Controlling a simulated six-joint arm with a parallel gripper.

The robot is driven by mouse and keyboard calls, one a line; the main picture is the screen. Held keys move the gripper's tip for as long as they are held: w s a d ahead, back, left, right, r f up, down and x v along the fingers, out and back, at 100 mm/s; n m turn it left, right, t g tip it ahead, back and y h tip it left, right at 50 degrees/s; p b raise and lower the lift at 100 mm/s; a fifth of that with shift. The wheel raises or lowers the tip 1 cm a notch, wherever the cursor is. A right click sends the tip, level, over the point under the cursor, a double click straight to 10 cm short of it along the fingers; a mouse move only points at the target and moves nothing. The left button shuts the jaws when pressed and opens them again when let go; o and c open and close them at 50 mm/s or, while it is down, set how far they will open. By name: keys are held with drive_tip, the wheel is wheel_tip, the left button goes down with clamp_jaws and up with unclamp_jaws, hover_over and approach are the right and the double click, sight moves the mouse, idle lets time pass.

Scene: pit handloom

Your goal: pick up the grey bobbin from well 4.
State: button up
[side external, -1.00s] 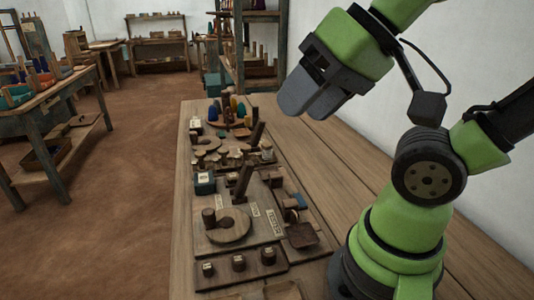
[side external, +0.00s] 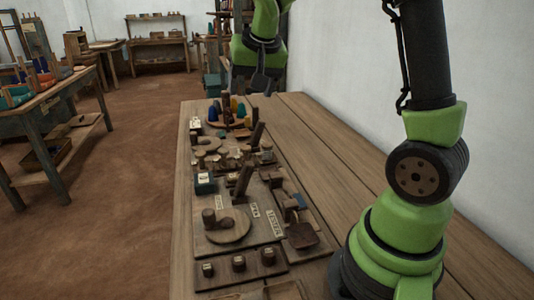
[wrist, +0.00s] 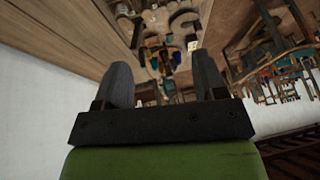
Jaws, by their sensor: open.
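My gripper (wrist: 164,76) shows its two grey fingers spread wide in the wrist view, with nothing between them. The same bobbin group shows small between and beyond the fingers in the wrist view. I cannot make out the grey bobbin or tell which place is well 4.
The long wooden bench (side external: 320,150) is bare along its right side. A board (side external: 235,236) with a round wooden piece and upright pegs lies nearer, with a dark tray (side external: 302,236) beside it. A wall (side external: 455,60) bounds the right. A side table (side external: 50,100) stands left.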

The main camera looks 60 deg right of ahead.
drive_tip(key=m+g+h, duration=0.1)
drive_tip(key=m+g, duration=0.1)
approach(267, 145)
drive_tip(key=a+r, duration=0.4)
drive_tip(key=shift+m, duration=0.4)
drive_tip(key=x, duration=0.3)
drive_tip(key=d+x, duration=0.1)
drive_tip(key=x, duration=0.2)
drive_tip(key=d+x, duration=0.1)
drive_tip(key=x, duration=0.3)
drive_tip(key=shift+s+r, duration=0.2)
drive_tip(key=shift+s, duration=0.1)
drive_tip(key=shift+s+d+x, duration=0.15)
drive_tip(key=shift+x, duration=1.25)
drive_tip(key=shift+s+d+x, duration=0.1)
drive_tip(key=shift+d+x, duration=0.05)
drive_tip(key=shift+x, duration=1.2)
drive_tip(key=c, duration=1)
